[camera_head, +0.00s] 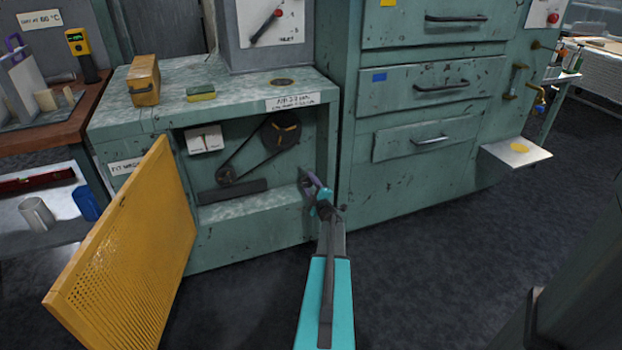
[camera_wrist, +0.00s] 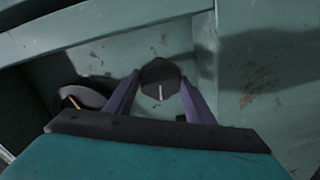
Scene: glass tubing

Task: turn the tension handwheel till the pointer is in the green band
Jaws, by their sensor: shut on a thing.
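The small dark handwheel (camera_wrist: 160,74), with a pale line on its face, sits between the purple fingers of my gripper (camera_wrist: 160,92) in the wrist view. My gripper (camera_head: 313,184) is shut on it at the right side of the open cabinet bay in the head view, where the fingers largely hide the wheel. A small white gauge (camera_head: 205,139) with a dark pointer is at the bay's upper left. It is too small to tell whether the pointer lies in a green band.
A belt runs between a large pulley (camera_head: 281,131) and a small pulley (camera_head: 227,174) inside the bay. The yellow perforated door (camera_head: 130,255) stands open at the left. The drawer cabinet (camera_head: 430,100) stands close right of my gripper. Dark floor is free at right.

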